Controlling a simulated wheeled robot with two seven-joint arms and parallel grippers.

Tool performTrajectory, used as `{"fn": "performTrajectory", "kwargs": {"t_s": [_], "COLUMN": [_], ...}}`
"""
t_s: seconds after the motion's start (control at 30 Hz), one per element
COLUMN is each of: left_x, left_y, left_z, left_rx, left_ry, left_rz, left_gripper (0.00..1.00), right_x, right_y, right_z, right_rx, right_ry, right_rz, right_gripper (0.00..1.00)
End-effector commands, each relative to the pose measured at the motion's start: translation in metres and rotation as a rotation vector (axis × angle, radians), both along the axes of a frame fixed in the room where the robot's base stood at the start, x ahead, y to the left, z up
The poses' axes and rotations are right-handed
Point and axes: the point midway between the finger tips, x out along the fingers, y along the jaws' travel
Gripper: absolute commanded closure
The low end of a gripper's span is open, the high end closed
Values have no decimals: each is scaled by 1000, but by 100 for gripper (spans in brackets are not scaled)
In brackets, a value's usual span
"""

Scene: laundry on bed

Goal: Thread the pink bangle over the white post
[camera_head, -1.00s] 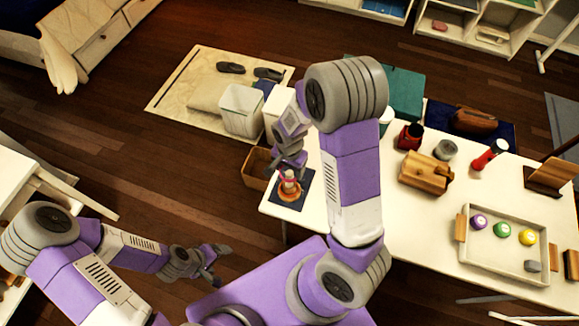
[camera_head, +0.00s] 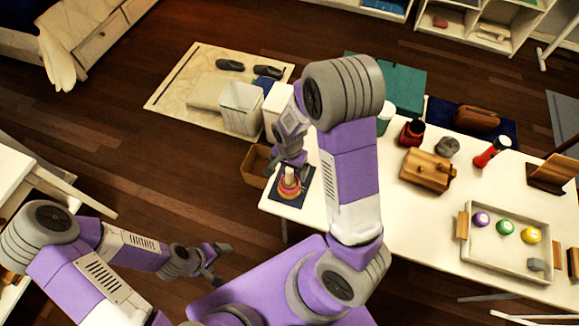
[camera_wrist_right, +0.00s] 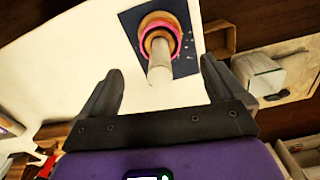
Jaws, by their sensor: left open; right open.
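The white post (camera_head: 291,173) stands upright on a dark square mat (camera_head: 304,184) near the left end of the white table. It also shows in the right wrist view (camera_wrist_right: 159,64). The pink bangle (camera_head: 286,184) is around the post, low down, by orange-brown rings at its base. In the right wrist view the pink bangle (camera_wrist_right: 177,42) circles the post's lower part. My right gripper (camera_head: 296,160) is open and empty by the post's top, apart from the bangle. My left gripper (camera_head: 218,264) is open and empty, left of the table.
A tray (camera_head: 490,268) with purple, green and yellow round items is at the right of the table. A wooden box (camera_head: 427,171), a red mug (camera_head: 411,133) and a red bottle (camera_head: 490,153) stand behind it. An open brown box (camera_head: 256,164) is beyond the table's left end.

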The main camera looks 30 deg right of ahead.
Motion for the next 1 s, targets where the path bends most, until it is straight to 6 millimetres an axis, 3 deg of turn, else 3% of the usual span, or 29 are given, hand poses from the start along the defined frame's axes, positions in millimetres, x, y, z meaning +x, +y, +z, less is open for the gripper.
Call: {"fn": "performTrajectory", "kwargs": {"t_s": [0.17,0.6,1.0], "left_x": [0,0,0], "left_y": [0,0,0], "left_z": [2,16,16], "left_rx": [0,0,0], "left_ry": [0,0,0], "left_rz": [0,0,0], "left_gripper": [18,18,18], "right_x": [1,0,0], "right_y": [0,0,0], "right_z": [7,71,76], "right_rx": [1,0,0], "right_ry": [-3,-2,0], "right_rz": [0,0,0], "right_gripper": [4,4,4]}}
